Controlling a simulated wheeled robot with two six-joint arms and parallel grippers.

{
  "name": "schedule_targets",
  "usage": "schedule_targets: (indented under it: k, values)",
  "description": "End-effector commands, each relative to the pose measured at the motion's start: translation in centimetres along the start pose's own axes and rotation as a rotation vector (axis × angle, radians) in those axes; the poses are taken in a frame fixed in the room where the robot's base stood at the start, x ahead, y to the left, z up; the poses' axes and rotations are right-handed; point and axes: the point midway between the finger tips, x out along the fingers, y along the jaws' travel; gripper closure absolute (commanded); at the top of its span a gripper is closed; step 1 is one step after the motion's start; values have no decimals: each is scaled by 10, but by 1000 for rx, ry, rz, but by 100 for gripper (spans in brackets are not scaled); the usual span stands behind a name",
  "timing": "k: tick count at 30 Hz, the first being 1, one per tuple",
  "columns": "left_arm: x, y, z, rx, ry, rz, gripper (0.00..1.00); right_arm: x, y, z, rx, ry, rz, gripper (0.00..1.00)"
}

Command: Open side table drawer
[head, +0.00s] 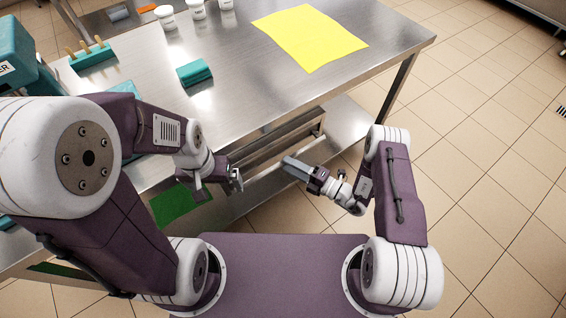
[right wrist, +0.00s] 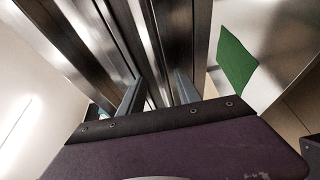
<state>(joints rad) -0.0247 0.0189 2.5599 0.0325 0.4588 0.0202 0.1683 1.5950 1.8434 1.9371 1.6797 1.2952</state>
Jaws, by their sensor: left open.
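The steel side table (head: 225,110) has a drawer (head: 290,136) under its near edge, seen from above as a long metal front. Whether it is slightly open is hard to tell from this angle. My left gripper (head: 238,181) is open and empty, just below the drawer's left end. My right gripper (head: 290,164) is in front of the drawer, its fingers pointing at the front. In the right wrist view its two fingers (right wrist: 158,94) stand apart, with long steel edges (right wrist: 128,45) running up beyond and between them. Contact with the drawer cannot be told.
On the tabletop are a yellow sheet (head: 310,38), a teal block (head: 194,72), white tubs (head: 196,9) and a teal holder (head: 92,57). A green sheet (head: 180,205) lies on the lower shelf. Tiled floor (head: 480,160) is free to the right.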

Motion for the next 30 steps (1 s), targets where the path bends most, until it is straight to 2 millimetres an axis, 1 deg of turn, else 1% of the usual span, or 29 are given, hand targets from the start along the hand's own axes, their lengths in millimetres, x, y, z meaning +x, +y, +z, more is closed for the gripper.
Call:
schedule_targets:
  k: [1,3,6,9,14,15,17,18,19,30]
  values:
    - [3,0,0,0,0,0,0,10,-1,-2,-3,6,1,60]
    - [4,0,0,0,0,0,0,20,-1,-1,-3,4,1,60]
    - [5,0,1,0,0,0,0,29,0,0,-2,2,0,60]
    - [5,0,1,0,0,0,0,33,0,0,0,0,0,60]
    - [5,0,1,0,0,0,0,33,0,0,0,-1,0,60]
    - [5,0,1,0,0,0,0,33,0,0,-1,-1,0,63]
    - [5,0,1,0,0,0,0,33,0,0,-1,0,0,79]
    - [5,0,1,0,0,0,0,33,0,0,-1,0,0,91]
    - [5,0,1,0,0,0,0,33,0,0,-1,0,0,99]
    - [5,0,1,0,0,0,0,32,0,0,-1,0,0,100]
